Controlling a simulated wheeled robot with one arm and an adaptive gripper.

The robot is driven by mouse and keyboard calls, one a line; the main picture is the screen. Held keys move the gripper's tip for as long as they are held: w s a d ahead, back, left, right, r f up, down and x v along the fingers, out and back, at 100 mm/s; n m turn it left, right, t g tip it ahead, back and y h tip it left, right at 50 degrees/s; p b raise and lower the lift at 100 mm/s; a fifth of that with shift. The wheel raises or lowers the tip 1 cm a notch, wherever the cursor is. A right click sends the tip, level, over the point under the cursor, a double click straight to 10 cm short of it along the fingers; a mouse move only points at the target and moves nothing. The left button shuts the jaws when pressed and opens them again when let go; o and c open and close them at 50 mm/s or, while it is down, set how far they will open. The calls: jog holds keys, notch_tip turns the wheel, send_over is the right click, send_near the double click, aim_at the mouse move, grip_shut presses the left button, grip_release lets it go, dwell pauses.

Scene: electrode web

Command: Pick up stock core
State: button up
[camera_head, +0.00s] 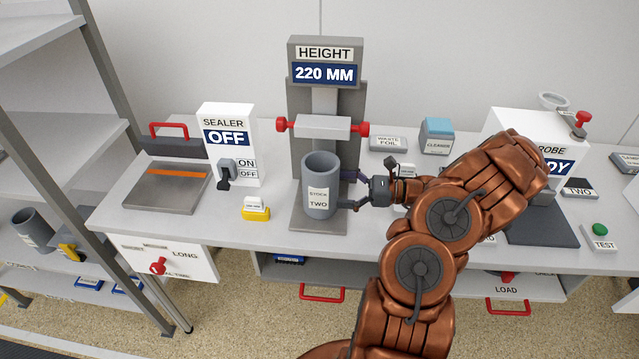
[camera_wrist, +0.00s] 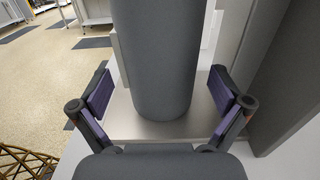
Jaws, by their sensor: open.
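The stock core is a grey hollow cylinder (camera_head: 320,182) labelled "STOCK TWO". It stands upright on the base plate of the height gauge (camera_head: 325,95), whose display reads 220 MM. The core also fills the middle of the wrist view (camera_wrist: 155,60). My gripper (camera_head: 352,190) reaches in from the right at the core's lower half. In the wrist view my gripper (camera_wrist: 165,100) is open, with one purple finger pad on each side of the core. A gap shows between each pad and the core. The core's far side is hidden.
The gauge's crossbar (camera_head: 322,127) with red knobs is just above the core. The sealer (camera_head: 228,140), reading OFF, and a small yellow-based tag (camera_head: 256,208) stand to the left. The waste foil block (camera_head: 388,143) and cleaner (camera_head: 437,135) are behind my arm.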

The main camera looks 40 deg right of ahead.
aim_at(313, 185)
jog(key=shift+p+x, duration=1.5)
jog(key=shift+x, duration=2.35)
jog(key=shift+r, duration=0.15)
jog(key=c, duration=1.1)
jog(key=shift+r, duration=0.1)
